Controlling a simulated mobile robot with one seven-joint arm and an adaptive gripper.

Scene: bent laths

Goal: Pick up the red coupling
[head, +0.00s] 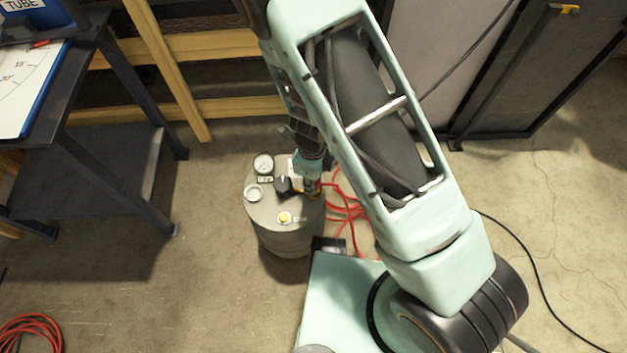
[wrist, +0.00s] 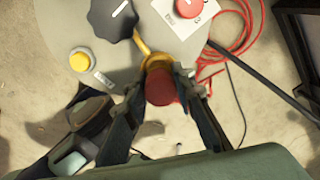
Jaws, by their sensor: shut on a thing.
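The red coupling (wrist: 160,88) is a dark red, round piece in the middle of the wrist view. It sits at the end of a yellow brass fitting (wrist: 152,58) on the grey tank (head: 285,235). My gripper (wrist: 164,82) is shut on the coupling, one finger on each side of it. In the head view my gripper (head: 308,182) is at the right side of the tank top. There the coupling is too small and hidden to make out clearly. I cannot tell whether the coupling is still joined to the fitting.
The tank top carries a black knob (wrist: 113,17), a yellow button (wrist: 81,61), a red button (wrist: 188,8) and gauges (head: 264,164). Red hose (head: 350,208) lies on the floor behind it. A dark table (head: 110,150) stands left; open floor lies between.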

